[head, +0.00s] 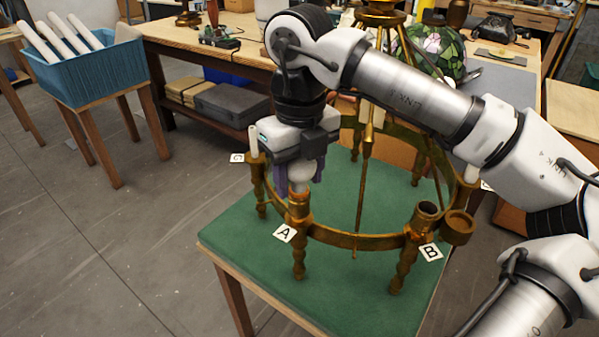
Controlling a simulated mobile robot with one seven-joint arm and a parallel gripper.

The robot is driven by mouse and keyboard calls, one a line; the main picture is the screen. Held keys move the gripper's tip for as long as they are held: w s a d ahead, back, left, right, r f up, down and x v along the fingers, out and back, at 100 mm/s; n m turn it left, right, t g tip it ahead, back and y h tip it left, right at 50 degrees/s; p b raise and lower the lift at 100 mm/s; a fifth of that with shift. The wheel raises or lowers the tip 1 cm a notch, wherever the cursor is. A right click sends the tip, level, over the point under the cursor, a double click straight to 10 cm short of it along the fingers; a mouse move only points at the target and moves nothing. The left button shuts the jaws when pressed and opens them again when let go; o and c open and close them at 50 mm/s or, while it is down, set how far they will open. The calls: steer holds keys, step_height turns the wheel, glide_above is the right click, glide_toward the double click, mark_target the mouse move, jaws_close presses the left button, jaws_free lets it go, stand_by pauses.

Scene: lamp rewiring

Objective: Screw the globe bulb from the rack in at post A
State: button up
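The brass ring fixture (350,240) stands on a green-topped table. Post A (299,208) rises at its front left, beside the card marked A (285,233). A white globe bulb (302,171) is upright directly over post A, its lower end at the top of the post. I cannot tell whether it is threaded into the socket. My gripper (300,178) points down from above, its purple fingers on either side of the bulb, closed around it. The bulb's top is hidden by the gripper body. I cannot make out the rack.
Post B (425,212) has a dark, open top, with a brass cup (457,228) beside it. A central brass rod (364,170) rises inside the ring. A blue basket (88,70) of white tubes stands far left.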

steer(key=c, duration=0.4)
steer(key=shift+f+m+b, duration=0.15)
steer(key=shift+m+b, duration=0.3)
steer(key=shift+m, duration=0.35)
steer(key=m+b, duration=0.1)
steer(key=m, duration=0.5)
steer(key=shift+b, duration=0.4)
steer(key=shift+m, duration=0.3)
